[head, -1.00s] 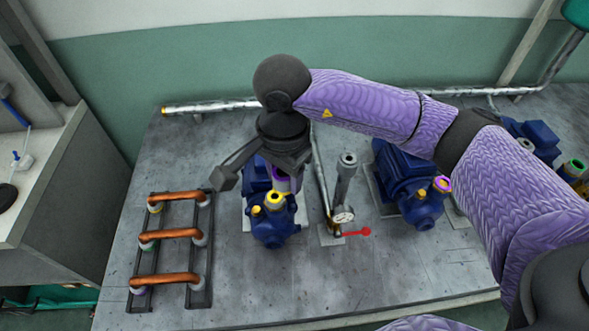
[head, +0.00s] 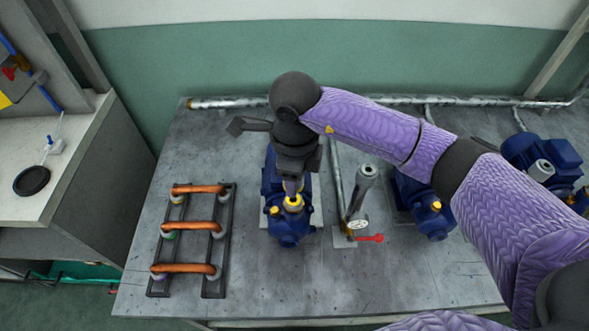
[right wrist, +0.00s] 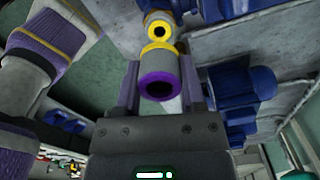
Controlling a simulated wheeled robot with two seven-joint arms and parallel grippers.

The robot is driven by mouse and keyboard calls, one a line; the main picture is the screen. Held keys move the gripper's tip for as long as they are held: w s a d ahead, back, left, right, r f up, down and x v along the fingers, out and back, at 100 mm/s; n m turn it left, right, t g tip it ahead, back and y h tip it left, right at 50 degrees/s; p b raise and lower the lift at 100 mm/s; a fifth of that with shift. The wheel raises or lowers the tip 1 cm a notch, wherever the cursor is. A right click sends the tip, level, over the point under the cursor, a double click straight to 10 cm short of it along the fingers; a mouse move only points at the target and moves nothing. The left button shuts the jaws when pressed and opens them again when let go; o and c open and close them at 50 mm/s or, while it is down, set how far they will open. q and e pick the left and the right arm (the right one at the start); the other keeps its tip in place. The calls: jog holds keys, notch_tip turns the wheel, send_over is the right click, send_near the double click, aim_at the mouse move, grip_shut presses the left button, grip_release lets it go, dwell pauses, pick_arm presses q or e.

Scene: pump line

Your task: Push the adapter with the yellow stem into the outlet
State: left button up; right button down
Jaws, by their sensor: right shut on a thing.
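My right gripper (head: 291,184) points down over the left blue pump (head: 289,227). It is shut on the adapter (right wrist: 157,76), which shows between the fingers in the right wrist view with a purple-rimmed open end facing the camera and a yellow band behind. The yellow-ringed outlet (head: 293,203) of the pump is just below the fingertips. In the right wrist view a yellow ring with a dark hole (right wrist: 158,32) shows just beyond the adapter. Whether the two touch is unclear. The gripper hides most of the adapter in the head view. My left gripper is out of view.
A black rack with copper pipes (head: 190,228) stands left of the pump. Close on the right are a grey upright pipe (head: 359,195), a gauge and a red-handled valve (head: 370,238). Another blue pump (head: 437,217) is partly behind my arm. The front of the table is clear.

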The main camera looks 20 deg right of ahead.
notch_tip(320, 180, down, 3)
jog(key=shift+r+b, duration=0.1)
jog(key=shift+b, duration=0.75)
dwell(0.3)
jog(key=shift+f+b, duration=0.7)
jog(key=shift+f, duration=0.1)
dwell(0.5)
jog(key=shift+c, duration=0.5)
grip_release()
notch_tip(320, 180, up, 6)
jog(key=p, duration=0.4)
jog(key=shift+p, duration=0.3)
